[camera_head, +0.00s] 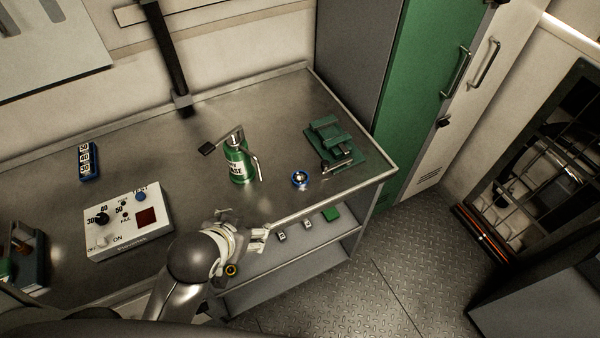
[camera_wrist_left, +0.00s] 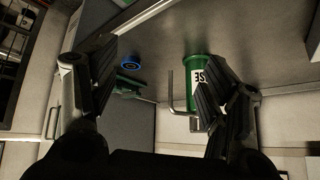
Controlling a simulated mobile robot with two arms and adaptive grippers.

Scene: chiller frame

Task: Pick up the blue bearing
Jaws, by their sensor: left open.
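The blue bearing (camera_head: 300,179) is a small blue ring with a light centre. It lies on the metal workbench (camera_head: 275,130) near its front edge, right of the green grease can. It also shows in the left wrist view (camera_wrist_left: 131,60), between the fingers and beyond them. My left gripper (camera_head: 262,240) is at the bench's front edge, left of and nearer than the bearing, apart from it. In the left wrist view its fingers (camera_wrist_left: 160,85) are spread wide with nothing between them. My right gripper is in neither view.
The green grease can (camera_head: 238,163) stands left of the bearing and shows by the right finger in the wrist view (camera_wrist_left: 194,75). A green vise (camera_head: 335,145) is just right of the bearing. A white control box (camera_head: 128,222) sits on the left. Small blocks lie on the lower shelf (camera_head: 290,262).

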